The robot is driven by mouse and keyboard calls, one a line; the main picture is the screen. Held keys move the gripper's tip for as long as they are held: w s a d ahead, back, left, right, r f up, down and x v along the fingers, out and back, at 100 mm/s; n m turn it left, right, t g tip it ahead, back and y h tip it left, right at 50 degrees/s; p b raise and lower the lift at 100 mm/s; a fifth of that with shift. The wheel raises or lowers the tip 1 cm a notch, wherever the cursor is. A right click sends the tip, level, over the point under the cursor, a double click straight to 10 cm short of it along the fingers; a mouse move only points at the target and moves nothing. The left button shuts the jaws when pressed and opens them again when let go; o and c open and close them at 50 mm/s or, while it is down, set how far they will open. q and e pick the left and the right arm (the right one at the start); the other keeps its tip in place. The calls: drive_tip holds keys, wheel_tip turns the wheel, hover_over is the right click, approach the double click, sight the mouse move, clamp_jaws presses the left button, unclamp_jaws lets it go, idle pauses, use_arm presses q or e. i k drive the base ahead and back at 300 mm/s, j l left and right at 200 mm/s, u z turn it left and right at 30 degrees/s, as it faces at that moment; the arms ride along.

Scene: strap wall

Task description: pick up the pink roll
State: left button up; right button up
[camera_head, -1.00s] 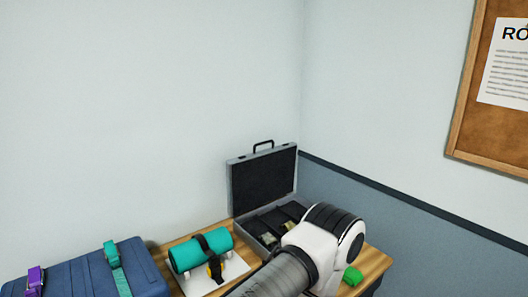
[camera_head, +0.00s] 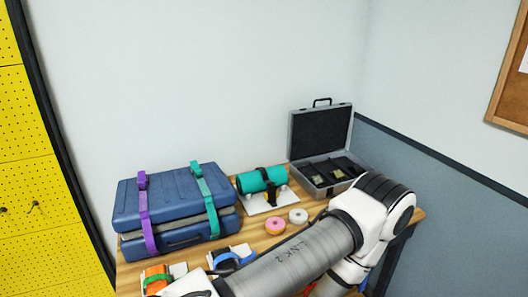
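The pink roll (camera_head: 275,225) lies flat on the wooden table, in front of the teal roll's white board. My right arm crosses the lower right of the view, in front of the table. Its gripper is not clearly visible. My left gripper does not show either.
A blue case (camera_head: 172,228) with purple and teal straps stands left on the table (camera_head: 254,238). A teal roll (camera_head: 262,179) is strapped to a white board. An open grey case (camera_head: 320,150) stands behind right. Orange and blue strapped items (camera_head: 158,285) (camera_head: 232,257) sit at the front.

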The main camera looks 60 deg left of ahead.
sight(275, 223)
drive_tip(key=u, duration=1.7)
drive_tip(key=l, duration=0.25)
drive_tip(key=i+l, duration=0.1)
drive_tip(key=l, duration=0.15)
